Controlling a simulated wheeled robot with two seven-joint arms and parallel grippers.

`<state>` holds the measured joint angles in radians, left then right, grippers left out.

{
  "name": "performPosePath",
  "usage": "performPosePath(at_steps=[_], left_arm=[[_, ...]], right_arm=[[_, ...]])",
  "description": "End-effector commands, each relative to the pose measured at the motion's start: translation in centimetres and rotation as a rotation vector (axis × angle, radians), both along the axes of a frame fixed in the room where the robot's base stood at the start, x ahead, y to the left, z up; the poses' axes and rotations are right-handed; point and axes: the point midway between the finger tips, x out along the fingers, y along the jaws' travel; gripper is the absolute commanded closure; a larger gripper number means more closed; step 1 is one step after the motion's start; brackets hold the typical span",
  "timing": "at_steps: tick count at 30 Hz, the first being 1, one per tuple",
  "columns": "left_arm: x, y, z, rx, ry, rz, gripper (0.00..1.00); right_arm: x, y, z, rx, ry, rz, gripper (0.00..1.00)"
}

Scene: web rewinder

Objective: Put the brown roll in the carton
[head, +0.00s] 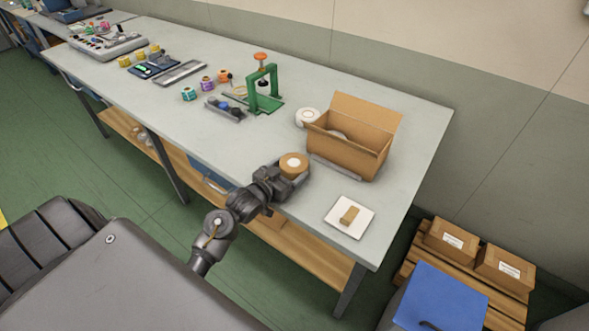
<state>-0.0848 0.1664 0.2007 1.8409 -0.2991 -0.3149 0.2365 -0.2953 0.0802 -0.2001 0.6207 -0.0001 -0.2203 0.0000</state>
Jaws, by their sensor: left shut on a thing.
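The brown roll (293,163), with a pale centre, is at the tip of my left arm near the front edge of the table. My left gripper (286,176) is shut on the brown roll. The open carton (345,155) stands on the table to the right of and a little behind the roll, with its back flap raised. Something pale shows inside it, mostly hidden by its wall. I cannot tell clearly whether the roll is lifted off the table. My right gripper is not in view.
A white roll (308,117) lies just left of the carton. A white square pad (349,217) with a small tan block is near the front right. A green press (264,90) and several small spools stand farther left. The table's right end is clear.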

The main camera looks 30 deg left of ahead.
Motion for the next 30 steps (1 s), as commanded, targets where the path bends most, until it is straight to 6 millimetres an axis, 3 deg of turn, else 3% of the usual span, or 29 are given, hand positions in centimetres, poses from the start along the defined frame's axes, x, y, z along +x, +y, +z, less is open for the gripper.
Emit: performPosePath(at_steps=[4,11,12,16,24,30], left_arm=[[0.1,0.1,0.1,-0.002,-0.007,0.003,0.47],[0.0,0.2,-0.3,-0.003,-0.006,0.005,0.47],[0.0,0.2,-0.3,-0.003,-0.005,0.005,0.15],[0.0,0.2,-0.3,-0.003,-0.004,0.004,0.00],[0.0,0.1,0.1,-0.002,-0.005,0.002,0.00],[-2.8,0.3,0.3,-0.001,-0.002,0.002,0.00]], right_arm=[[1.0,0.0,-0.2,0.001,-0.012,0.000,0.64],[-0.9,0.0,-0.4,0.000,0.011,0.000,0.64],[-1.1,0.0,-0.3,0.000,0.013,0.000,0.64],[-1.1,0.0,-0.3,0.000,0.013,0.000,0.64],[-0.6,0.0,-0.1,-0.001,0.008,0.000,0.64],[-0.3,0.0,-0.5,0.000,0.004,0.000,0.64]])
